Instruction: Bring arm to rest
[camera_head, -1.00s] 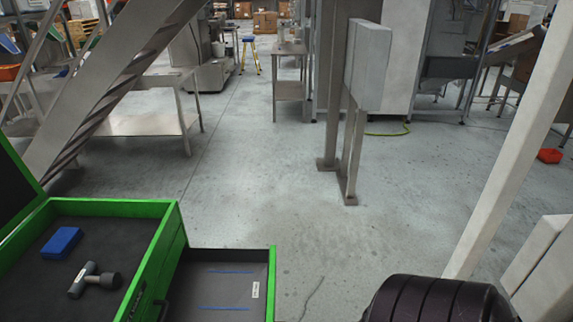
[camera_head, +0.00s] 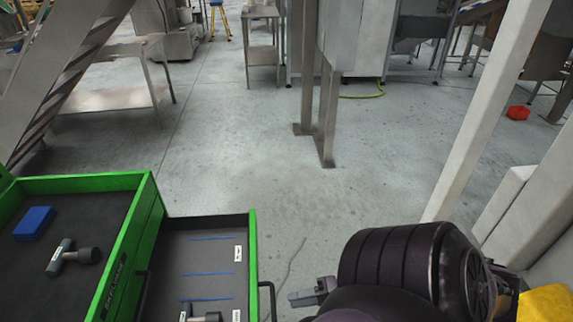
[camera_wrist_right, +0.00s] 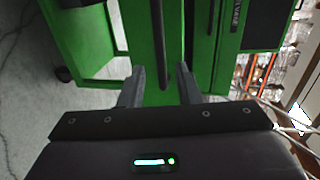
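My right arm, dark with ribbed joints, fills the lower right of the head view. Its gripper (camera_head: 305,297) pokes out to the left of the arm, close to the right side of an open green drawer (camera_head: 252,250). In the right wrist view the two fingers of the gripper (camera_wrist_right: 160,88) stand apart with nothing clasped between them. A dark handle bar (camera_wrist_right: 160,45) on the green cabinet front shows beyond the gap. My left gripper is not in the head view.
A green toolbox top (camera_head: 90,182) holds a blue block (camera_head: 34,223) and a grey mallet-like tool (camera_head: 73,256). A slanted pale post (camera_head: 490,110) rises on the right. Grey floor (camera_head: 240,180) lies open ahead, with a steel post (camera_head: 328,115) further off.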

